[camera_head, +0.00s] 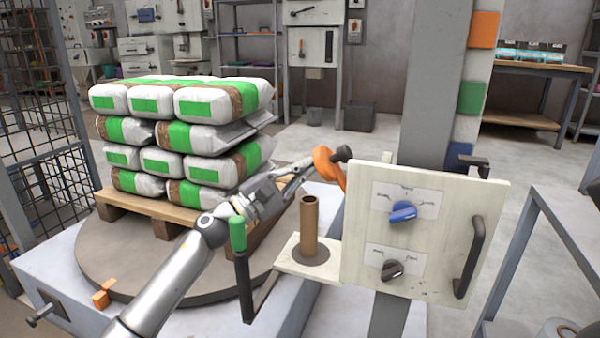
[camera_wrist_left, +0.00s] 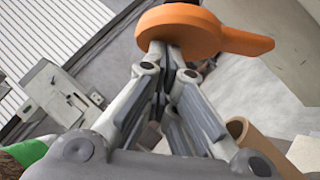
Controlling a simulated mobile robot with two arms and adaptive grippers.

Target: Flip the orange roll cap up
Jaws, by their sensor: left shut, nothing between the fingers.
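The orange roll cap (camera_head: 327,168) stands up on edge beside the upper left of the white control panel, with a dark knob near its top. My left gripper (camera_head: 305,165) is shut and empty, its fingertips at the left face of the cap. In the left wrist view, the shut fingertips (camera_wrist_left: 170,55) are right against or just under the orange cap (camera_wrist_left: 215,38); I cannot tell if they touch. The brown cardboard roll core (camera_head: 309,222) stands upright on a small white plate, below and left of the cap. My right gripper is not in view.
A white panel (camera_head: 440,265) with a blue knob (camera_head: 403,212), a black knob and a dark handle stands to the right. A green-topped lever (camera_head: 238,235) stands in front of my left arm. Stacked bags (camera_head: 215,105) fill a pallet at the left.

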